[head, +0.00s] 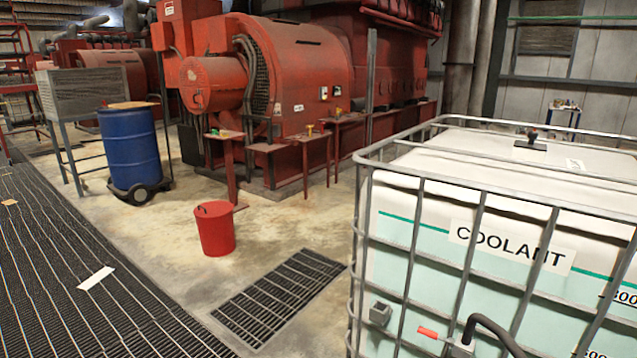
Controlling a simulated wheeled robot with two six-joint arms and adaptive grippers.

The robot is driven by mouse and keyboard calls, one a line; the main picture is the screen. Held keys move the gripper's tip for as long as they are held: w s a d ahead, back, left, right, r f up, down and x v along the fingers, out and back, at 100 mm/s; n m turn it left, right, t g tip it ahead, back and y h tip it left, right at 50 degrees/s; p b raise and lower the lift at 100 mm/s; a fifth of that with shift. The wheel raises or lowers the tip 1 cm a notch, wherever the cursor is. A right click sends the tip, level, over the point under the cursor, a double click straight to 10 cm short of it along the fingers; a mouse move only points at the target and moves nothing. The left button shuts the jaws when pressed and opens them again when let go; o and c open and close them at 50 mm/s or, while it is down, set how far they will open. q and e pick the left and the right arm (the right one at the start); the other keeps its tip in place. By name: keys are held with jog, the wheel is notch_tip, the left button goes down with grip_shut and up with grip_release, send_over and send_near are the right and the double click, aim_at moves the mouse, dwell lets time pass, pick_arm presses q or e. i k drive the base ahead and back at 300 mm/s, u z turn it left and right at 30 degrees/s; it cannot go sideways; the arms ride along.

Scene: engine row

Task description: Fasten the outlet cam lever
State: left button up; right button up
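A white coolant tank (400,240) in a grey metal cage stands at the right, with a "COOLANT" label on its front. At its lower front, a red-handled lever (428,333) sticks out to the left of a grey fitting (459,347). A black hose (492,328) arches beside the fitting and runs out of the bottom edge. The fitting is cut off by the bottom edge. I cannot tell whether the red handle is the cam lever or whether any lever is fastened. Neither of my grippers is in view.
A red bucket (215,230) stands on the concrete floor, behind a floor grate (278,298). A blue drum (129,150) on a wheeled dolly is at the left. Red engines (300,70) and small red stands line the back. The floor left of the tank is mostly clear.

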aim_at(430, 333)
jog(key=u, duration=0.15)
jog(key=i, duration=1)
jog(key=z, duration=0.15)
